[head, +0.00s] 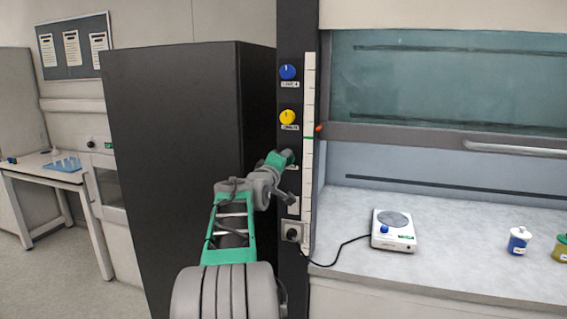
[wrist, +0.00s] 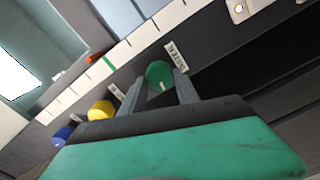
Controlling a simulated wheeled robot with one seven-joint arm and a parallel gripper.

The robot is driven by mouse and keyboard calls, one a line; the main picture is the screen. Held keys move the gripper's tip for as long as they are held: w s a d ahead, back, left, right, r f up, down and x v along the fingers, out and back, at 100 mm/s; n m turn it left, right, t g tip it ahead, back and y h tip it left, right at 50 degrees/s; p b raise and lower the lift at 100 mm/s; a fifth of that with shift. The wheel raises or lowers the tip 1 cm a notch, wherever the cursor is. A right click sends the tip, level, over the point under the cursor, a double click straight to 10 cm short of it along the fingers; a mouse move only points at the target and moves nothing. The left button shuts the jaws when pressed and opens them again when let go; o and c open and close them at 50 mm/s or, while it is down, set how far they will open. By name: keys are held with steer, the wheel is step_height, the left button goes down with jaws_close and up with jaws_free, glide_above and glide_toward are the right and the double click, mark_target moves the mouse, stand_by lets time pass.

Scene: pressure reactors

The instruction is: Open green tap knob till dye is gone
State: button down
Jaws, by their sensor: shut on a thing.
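The green tap knob (wrist: 159,75) shows between the two fingers of my gripper (wrist: 158,90) in the wrist view. The fingers are shut on the knob, one on each side. A small white mark shows on the knob's face, and a label (wrist: 176,56) is beside it. In the head view my gripper (head: 289,157) reaches the dark column below the yellow knob and hides most of the green knob. No dye can be made out.
A blue knob (head: 288,72) and a yellow knob (head: 288,117) sit above on the same column (head: 298,40). A white scale strip with a green mark (head: 308,138) and an orange piece (head: 318,128) are beside them. A hotplate (head: 393,230) and jars (head: 518,240) stand on the bench.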

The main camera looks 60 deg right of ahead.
stand_by(0.3)
steer(key=c, duration=0.9)
jaws_free()
steer(key=shift+a, duration=0.1)
steer(key=s+a+b, duration=0.1)
steer(key=a+b, duration=0.1)
steer(key=a, duration=0.5)
steer(key=shift+a, duration=0.25)
steer(key=shift+s, duration=0.1)
